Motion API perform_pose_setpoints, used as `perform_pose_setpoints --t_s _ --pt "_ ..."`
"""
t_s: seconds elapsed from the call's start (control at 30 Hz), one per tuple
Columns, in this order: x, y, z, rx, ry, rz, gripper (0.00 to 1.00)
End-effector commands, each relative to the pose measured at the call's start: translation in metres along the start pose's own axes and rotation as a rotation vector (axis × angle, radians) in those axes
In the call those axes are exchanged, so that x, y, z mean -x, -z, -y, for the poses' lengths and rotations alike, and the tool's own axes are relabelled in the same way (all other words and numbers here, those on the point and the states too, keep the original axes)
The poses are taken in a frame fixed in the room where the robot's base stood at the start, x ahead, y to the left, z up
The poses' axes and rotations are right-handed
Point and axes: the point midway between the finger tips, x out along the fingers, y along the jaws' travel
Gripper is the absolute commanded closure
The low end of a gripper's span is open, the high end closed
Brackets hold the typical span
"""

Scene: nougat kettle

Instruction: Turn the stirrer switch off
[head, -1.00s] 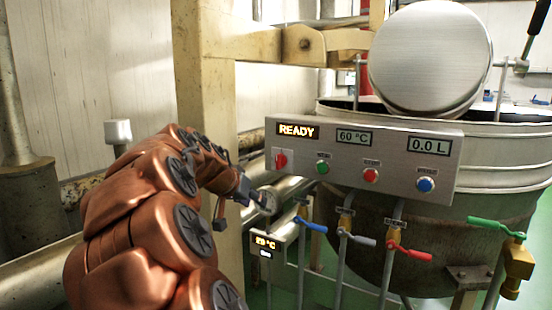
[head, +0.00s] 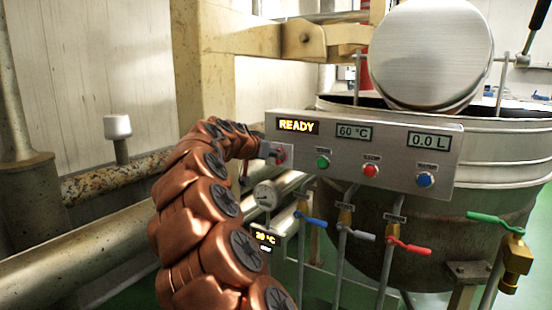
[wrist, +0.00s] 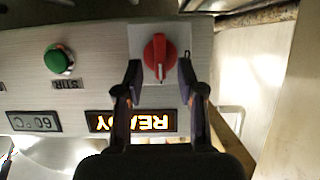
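A red rotary knob (wrist: 159,57) sits on a light square plate at one end of the grey control panel (head: 390,150). Its grip stands upright in the wrist view, with a pale mark on it. My gripper (wrist: 160,75) is open, with one dark fingertip on each side of the knob's lower part. I cannot tell whether the fingers touch it. In the head view my gripper (head: 275,152) is at the panel's left end and partly hides the red knob (head: 282,155). A green button (wrist: 59,59) is beside the knob, with a small label that seems to read STIR.
The panel has a READY display (head: 298,125), a red button (head: 370,171) and a blue button (head: 425,180). Valves with blue (head: 312,220), red (head: 410,247) and green (head: 495,224) handles are below. A large kettle (head: 400,235) stands behind.

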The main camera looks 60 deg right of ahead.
Motion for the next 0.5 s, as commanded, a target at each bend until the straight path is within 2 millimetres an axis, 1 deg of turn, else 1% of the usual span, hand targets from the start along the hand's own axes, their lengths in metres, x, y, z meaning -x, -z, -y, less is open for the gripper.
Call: perform_pose_setpoints --t_s 0.03,0.2,0.33,0.5 --pt "-0.007 -0.002 0.0 0.0 -0.001 0.001 0.61" --pt "-0.021 0.0 0.0 0.0 0.0 0.0 0.61" --pt "-0.025 0.0 0.0 0.0 0.001 0.0 0.61" --pt "-0.027 0.0 0.0 0.0 0.0 0.0 0.61"
